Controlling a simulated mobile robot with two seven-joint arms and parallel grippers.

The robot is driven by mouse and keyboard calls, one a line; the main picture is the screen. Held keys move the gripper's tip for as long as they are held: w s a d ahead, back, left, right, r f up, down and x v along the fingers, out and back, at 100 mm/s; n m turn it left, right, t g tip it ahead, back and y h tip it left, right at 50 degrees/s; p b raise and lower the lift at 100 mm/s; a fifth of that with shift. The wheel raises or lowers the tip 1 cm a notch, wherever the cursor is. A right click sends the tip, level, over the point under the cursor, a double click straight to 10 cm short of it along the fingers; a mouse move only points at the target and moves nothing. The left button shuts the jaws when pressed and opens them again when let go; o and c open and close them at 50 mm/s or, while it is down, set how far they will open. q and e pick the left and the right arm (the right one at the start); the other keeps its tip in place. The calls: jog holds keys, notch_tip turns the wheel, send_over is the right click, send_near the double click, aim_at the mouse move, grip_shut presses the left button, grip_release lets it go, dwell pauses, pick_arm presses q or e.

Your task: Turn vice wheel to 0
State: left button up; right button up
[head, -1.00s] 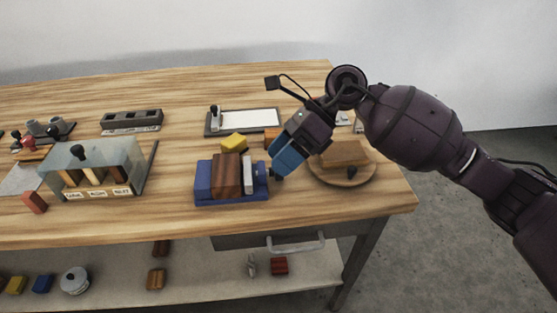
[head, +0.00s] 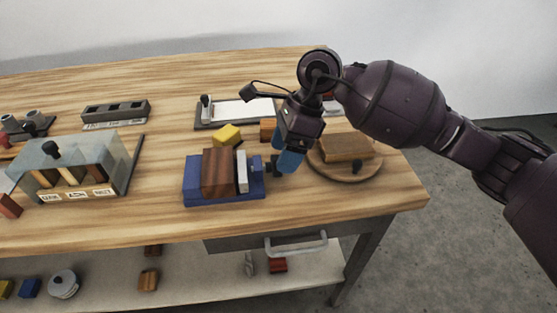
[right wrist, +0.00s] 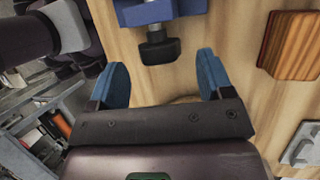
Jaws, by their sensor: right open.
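The blue vice (head: 205,196) sits on the wooden bench with a dark reddish-brown block (head: 219,173) in its jaws, against a pale jaw plate (head: 242,171). Its black wheel (head: 270,170) is on the right end, partly hidden by my gripper in the head view. In the right wrist view the black wheel (right wrist: 160,48) shows at the end of the blue vice (right wrist: 160,10). My right gripper (head: 286,162) has blue fingers and is open. In the right wrist view its fingers (right wrist: 160,82) are spread either side of the wheel's line, with the wheel just beyond the tips. My left gripper is not in view.
A round board (head: 373,170) with a wooden block stands right of the gripper. A yellow block (head: 227,133) and an orange block (head: 268,126) lie behind the vice. A clear-covered box (head: 85,160) is at left. A drawer handle (head: 297,243) projects at the bench front.

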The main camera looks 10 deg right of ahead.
aim_at(264, 168)
jog(key=shift+x, duration=1.1)
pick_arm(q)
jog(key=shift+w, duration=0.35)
pick_arm(e)
jog(key=shift+a+f, duration=0.15)
jog(key=shift+f, duration=0.15)
jog(key=c, duration=0.9)
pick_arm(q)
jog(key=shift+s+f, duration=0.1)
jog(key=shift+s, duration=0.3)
